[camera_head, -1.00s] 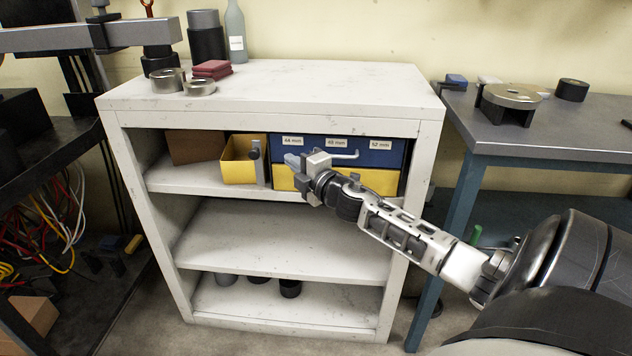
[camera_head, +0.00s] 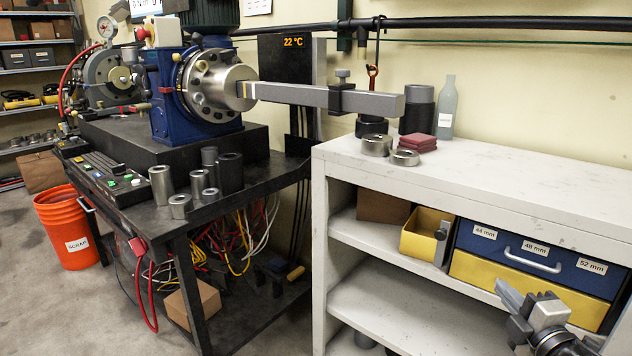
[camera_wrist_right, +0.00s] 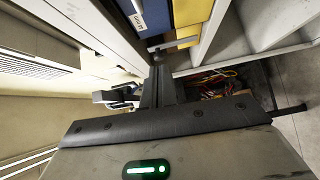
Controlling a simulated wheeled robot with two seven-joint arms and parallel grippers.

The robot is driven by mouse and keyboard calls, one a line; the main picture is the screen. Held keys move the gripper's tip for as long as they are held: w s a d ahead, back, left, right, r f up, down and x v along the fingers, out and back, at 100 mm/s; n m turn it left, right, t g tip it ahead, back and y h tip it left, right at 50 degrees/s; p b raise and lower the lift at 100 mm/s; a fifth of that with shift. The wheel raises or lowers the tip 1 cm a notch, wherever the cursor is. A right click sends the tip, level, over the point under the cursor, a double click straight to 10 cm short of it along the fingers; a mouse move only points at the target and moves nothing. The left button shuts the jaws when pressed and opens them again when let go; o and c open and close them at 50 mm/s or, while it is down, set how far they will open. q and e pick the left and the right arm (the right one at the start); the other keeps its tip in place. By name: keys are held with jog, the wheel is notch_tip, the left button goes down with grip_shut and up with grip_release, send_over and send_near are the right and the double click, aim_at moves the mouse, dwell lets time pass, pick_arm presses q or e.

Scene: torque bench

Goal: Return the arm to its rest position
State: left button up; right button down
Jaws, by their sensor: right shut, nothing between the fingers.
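My right gripper (camera_head: 508,297) shows at the lower right of the head view, with its fingers together and nothing between them. It is in front of the yellow drawer front below the blue drawer, with only the end of the arm in frame. In the right wrist view the closed fingers (camera_wrist_right: 158,88) point away from the camera, with the shelf unit beyond them. I cannot tell the exact gap between the gripper and the shelf. My left gripper is not in view.
The white shelf unit (camera_head: 480,177) holds a blue drawer (camera_head: 480,243) and an open yellow bin (camera_head: 418,240). An orange scrap bucket (camera_head: 68,228) stands on the floor at left.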

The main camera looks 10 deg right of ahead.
pick_arm(q)
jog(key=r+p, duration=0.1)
jog(key=p, duration=0.1)
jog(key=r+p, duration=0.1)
jog(key=p, duration=0.2)
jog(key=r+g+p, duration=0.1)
jog(key=p, duration=0.2)
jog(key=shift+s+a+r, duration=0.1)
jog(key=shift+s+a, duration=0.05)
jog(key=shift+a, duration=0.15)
pick_arm(e)
jog(key=s+a+f+m+g+y, duration=0.2)
jog(key=s+a+m, duration=0.2)
jog(key=a, duration=0.6)
jog(key=s+a+f+m+g+y, duration=0.2)
jog(key=s+a+m, duration=0.3)
jog(key=a, duration=0.5)
jog(key=s+a+f+m+g+y, duration=0.1)
jog(key=s+a+f+m, duration=0.3)
jog(key=a, duration=0.6)
jog(key=shift+s+a+m+g+y, duration=0.4)
jog(key=shift+s+m+g, duration=0.1)
jog(key=shift+s+g, duration=0.5)
jog(key=shift+f, duration=0.1)
